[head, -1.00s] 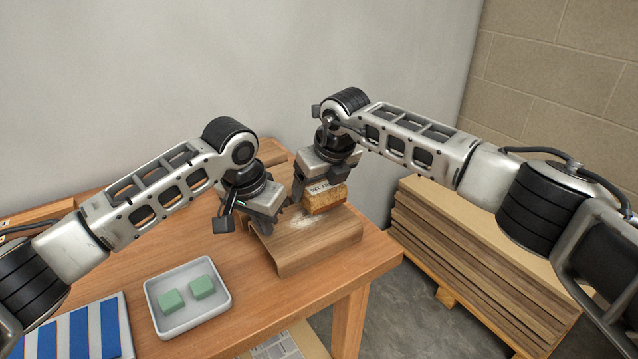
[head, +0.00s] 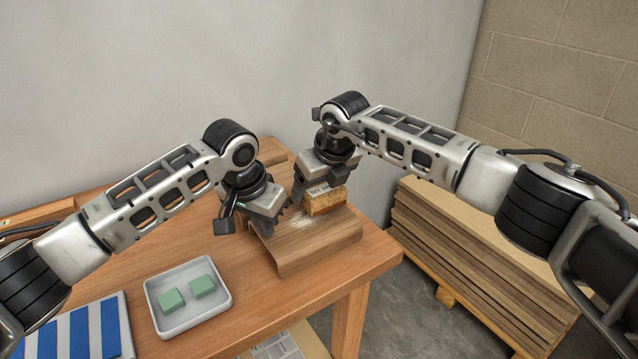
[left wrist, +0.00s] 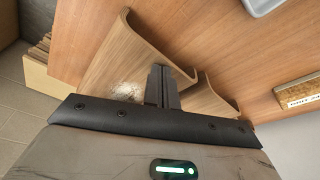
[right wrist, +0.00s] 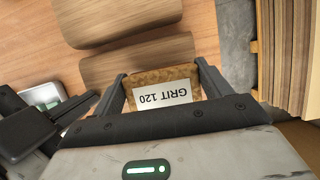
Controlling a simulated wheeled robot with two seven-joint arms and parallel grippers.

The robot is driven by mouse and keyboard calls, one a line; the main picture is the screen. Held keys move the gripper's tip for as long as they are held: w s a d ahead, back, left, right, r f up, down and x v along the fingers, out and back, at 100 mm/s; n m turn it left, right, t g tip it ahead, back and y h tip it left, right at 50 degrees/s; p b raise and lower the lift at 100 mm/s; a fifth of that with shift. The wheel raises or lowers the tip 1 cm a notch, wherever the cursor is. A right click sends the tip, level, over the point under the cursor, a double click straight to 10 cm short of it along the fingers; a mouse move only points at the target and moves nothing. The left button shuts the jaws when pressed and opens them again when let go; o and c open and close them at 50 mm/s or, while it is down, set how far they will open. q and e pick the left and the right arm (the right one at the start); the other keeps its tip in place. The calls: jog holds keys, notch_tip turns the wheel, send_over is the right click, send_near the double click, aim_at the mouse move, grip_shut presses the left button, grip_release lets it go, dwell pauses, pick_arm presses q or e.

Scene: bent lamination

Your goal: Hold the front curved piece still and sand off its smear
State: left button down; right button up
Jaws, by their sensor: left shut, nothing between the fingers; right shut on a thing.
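The front curved piece (head: 325,245) is bent wood lying near the table's right corner. A pale, whitish smear (head: 296,222) shows on its upper face; it also shows in the left wrist view (left wrist: 127,89). My left gripper (head: 284,208) is shut and empty, its fingertips (left wrist: 160,72) over the piece's left part; whether they touch it I cannot tell. My right gripper (head: 318,190) is shut on a cork-brown sanding block (head: 326,204) at the piece's back right. The block's label reads GRIT 120 in the right wrist view (right wrist: 163,93). The block's underside is hidden.
Another curved piece (right wrist: 105,18) lies behind the front one. A second block with a grit label (left wrist: 298,92) shows in the left wrist view. A white tray (head: 190,325) holds two green blocks. A blue-striped cloth (head: 72,335) is at left. Stacked boards (head: 470,260) stand right of the table.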

jog(key=shift+f, duration=1.15)
